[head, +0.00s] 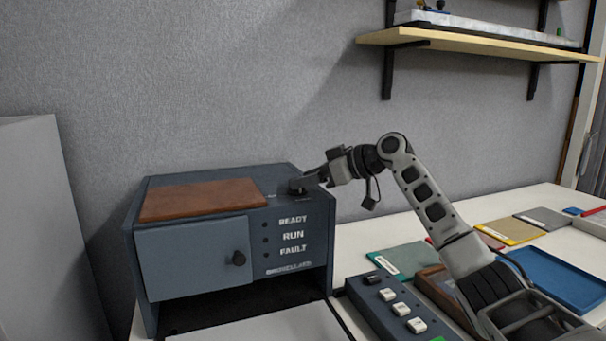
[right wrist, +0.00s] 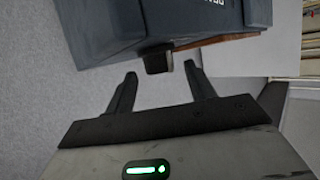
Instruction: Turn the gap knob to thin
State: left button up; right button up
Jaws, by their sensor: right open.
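The blue-grey machine (head: 300,255) stands on the table with READY, RUN and FAULT labels on its front. A small dark knob (head: 296,187) sits on its top near the right edge; I take it as the gap knob. My right gripper (head: 308,182) reaches in from the right at the knob, partly hiding it. In the right wrist view the knob (right wrist: 157,62) lies between the tips of the open right gripper (right wrist: 160,72), with space on both sides. The knob's markings and the thin setting are not readable. My left gripper is not in view.
A brown pad (head: 200,199) lies on the machine's top, left of the knob. The front door (head: 190,260) has a black round handle. A button box (head: 398,308), coloured folders and a blue tray (head: 565,278) lie to the right. A shelf (head: 480,42) hangs above.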

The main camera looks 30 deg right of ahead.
jog(key=shift+x, duration=0.8)
jog(key=c, duration=1)
